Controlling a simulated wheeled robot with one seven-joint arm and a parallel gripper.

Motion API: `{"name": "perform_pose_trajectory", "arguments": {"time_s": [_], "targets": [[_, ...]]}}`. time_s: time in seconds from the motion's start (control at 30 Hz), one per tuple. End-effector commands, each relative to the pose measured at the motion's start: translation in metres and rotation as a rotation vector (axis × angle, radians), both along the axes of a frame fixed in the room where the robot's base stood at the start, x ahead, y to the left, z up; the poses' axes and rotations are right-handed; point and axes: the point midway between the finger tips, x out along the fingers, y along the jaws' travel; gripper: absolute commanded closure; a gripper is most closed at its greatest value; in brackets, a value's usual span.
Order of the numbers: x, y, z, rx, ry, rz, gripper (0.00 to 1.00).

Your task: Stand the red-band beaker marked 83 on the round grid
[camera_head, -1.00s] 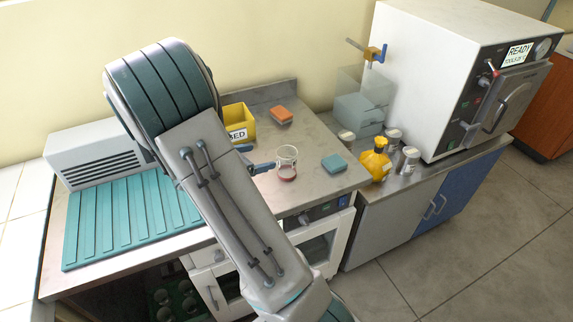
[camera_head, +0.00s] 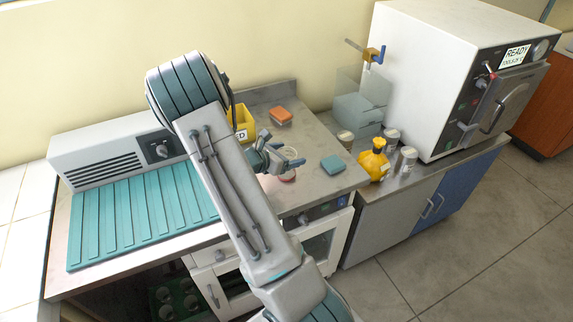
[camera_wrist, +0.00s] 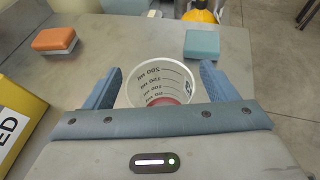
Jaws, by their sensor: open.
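A clear beaker (camera_wrist: 148,78) with volume marks and a red band low down stands on the grey worktop. In the wrist view it sits between the two blue fingers of my gripper (camera_wrist: 160,86), which is open around it. A dark mark shows on the beaker's right side, but I cannot read it as a full number. In the head view my gripper (camera_head: 278,160) hides much of the beaker; its reddish base (camera_head: 287,178) shows below the fingers. I cannot make out a round grid in either view.
An orange sponge (camera_head: 281,117), a teal sponge (camera_head: 333,164) and a yellow bin (camera_head: 244,122) are on the worktop. A yellow bottle (camera_head: 375,162) and several jars stand to the right, before a white oven (camera_head: 430,75). A teal ribbed mat (camera_head: 140,220) covers the left side.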

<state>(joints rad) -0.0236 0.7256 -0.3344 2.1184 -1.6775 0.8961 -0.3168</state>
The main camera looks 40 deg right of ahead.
Motion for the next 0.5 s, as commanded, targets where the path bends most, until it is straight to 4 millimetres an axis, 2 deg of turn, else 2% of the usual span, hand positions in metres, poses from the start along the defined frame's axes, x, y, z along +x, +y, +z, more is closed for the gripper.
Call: {"name": "perform_pose_trajectory", "arguments": {"time_s": [0.17,0.33,0.37,0.5], "targets": [[0.0003,0.0001,-0.0002,0.000,0.000,0.001,0.21],[0.0004,0.0004,-0.0001,0.000,0.000,0.001,0.65],[0.0003,0.0004,-0.0001,0.000,0.000,0.001,0.69],[0.0004,0.0004,0.0001,0.000,0.000,0.001,0.72]]}}
